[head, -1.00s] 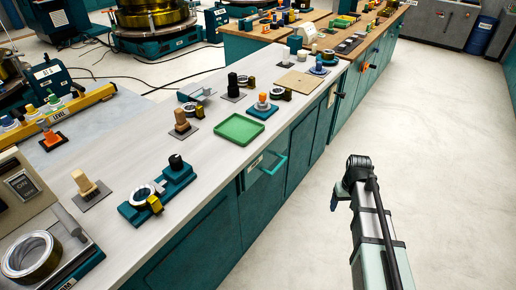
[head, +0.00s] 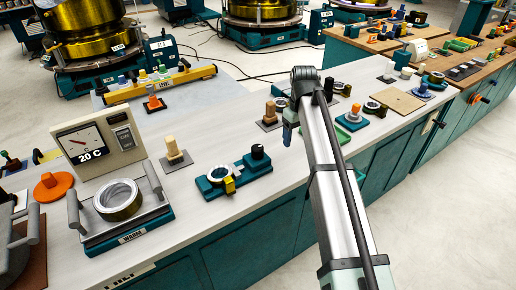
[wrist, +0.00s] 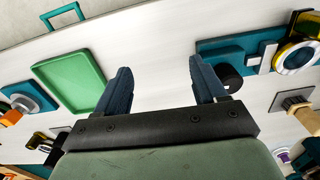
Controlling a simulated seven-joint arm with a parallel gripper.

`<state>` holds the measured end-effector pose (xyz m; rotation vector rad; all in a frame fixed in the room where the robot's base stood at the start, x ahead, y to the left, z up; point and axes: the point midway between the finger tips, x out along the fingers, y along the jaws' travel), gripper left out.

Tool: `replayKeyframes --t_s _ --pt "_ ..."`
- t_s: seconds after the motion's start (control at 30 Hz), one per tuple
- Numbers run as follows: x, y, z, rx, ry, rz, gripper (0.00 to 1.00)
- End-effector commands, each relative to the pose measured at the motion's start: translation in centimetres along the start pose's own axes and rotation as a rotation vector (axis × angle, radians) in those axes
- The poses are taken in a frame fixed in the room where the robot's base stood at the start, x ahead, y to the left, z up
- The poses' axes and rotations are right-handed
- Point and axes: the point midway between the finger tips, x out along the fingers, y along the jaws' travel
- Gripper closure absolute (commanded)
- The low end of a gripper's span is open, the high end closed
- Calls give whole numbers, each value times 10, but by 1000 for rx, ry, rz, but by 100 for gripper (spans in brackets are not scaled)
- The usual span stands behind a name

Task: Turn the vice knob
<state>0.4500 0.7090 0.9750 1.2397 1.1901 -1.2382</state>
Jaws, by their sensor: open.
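The vice (head: 213,185) is a teal block on the pale bench. It bears a silver ring (head: 216,174), a yellow tab and a black knob (head: 257,152) at its right end. In the wrist view the vice (wrist: 232,47) is at upper right, and its knob (wrist: 230,77) shows just beside the right finger, partly covered by it. My gripper (wrist: 158,78) is open and empty, with bare bench between its blue fingers. In the head view my gripper (head: 288,136) hangs over the bench, right of the knob. Its fingers are small there.
A green tray (wrist: 72,63) lies left of my fingers in the wrist view. A tan-topped peg (head: 173,148) stands behind the vice. A warming stand (head: 128,223) with a ring is at front left. Other fixtures stand along the bench to the right.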

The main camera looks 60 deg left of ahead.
Motion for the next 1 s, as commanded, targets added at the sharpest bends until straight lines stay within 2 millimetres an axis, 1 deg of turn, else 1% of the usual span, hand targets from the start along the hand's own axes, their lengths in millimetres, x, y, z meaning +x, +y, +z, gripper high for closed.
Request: replayKeyframes --t_s 0.03,0.1,0.2,0.3,0.43,0.57,0.67,1.0 --pt "-17 -20 -21 -46 2 1 29" --pt "-33 -44 -39 -97 2 1 29" --pt "-52 -72 -56 -155 0 0 29" --pt "-66 -92 -67 -194 0 0 29" --pt "-72 -105 -73 -219 -1 -1 29" --pt "-65 -106 -73 -223 -2 -1 29" --pt "-52 -106 -72 -222 -3 -1 29" --pt "7 -106 -72 -221 -3 -1 29"
